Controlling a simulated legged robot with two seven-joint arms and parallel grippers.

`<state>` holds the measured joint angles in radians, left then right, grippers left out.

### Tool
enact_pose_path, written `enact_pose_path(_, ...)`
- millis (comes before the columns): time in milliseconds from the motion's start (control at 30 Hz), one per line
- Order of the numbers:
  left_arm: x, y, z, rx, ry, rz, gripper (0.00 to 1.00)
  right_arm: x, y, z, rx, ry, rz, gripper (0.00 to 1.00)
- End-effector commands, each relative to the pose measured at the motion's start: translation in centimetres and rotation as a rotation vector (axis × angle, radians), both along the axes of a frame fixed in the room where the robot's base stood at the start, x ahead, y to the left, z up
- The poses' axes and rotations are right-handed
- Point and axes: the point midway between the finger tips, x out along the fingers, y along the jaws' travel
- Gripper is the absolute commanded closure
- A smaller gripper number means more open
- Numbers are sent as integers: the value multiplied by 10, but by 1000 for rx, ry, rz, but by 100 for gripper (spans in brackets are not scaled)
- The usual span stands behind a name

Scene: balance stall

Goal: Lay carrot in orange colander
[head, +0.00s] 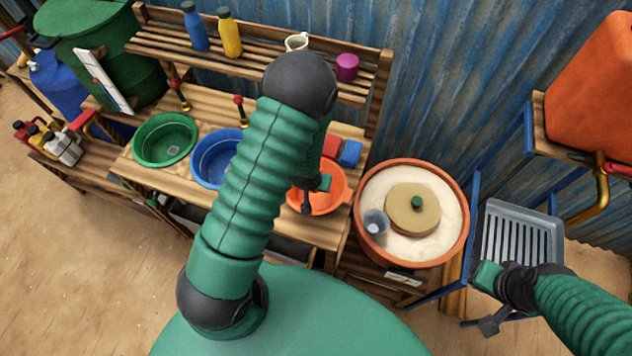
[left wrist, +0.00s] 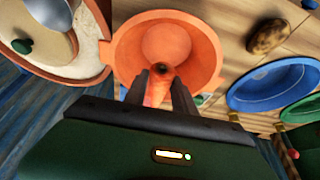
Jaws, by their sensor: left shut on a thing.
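The orange colander (head: 335,203) sits on the slatted bench, partly hidden behind my left arm in the head view. It also shows in the left wrist view (left wrist: 200,45), straight beyond the fingers. My left gripper (head: 318,184) is over the colander. In the left wrist view its fingers are shut on the carrot (left wrist: 158,90), an orange piece with a dark end, which overlaps the colander's near side. I cannot tell whether the carrot touches the colander. My right gripper (head: 490,298) is beside a grey slatted rack, and its jaw opening is unclear.
A green basin (head: 164,139) and a blue basin (head: 208,167) stand left of the colander. A brown oval thing (left wrist: 268,36) lies on the bench. Red and blue blocks (head: 350,153) sit behind the colander. A sand-filled pot (head: 455,245) stands close on the right.

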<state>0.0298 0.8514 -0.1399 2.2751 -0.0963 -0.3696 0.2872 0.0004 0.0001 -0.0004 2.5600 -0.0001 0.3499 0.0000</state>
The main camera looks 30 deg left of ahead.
Motion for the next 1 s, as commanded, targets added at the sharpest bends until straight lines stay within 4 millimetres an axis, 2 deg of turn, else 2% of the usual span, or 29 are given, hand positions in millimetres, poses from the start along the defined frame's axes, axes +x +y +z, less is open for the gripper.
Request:
enact_pose_path(33,0,1,-7,-1,0,2,100,0,0,-6,0,0,1,100)
enact_pose_path(1000,0,0,-65,1,1,2,100,0,1,-54,0,0,1,100)
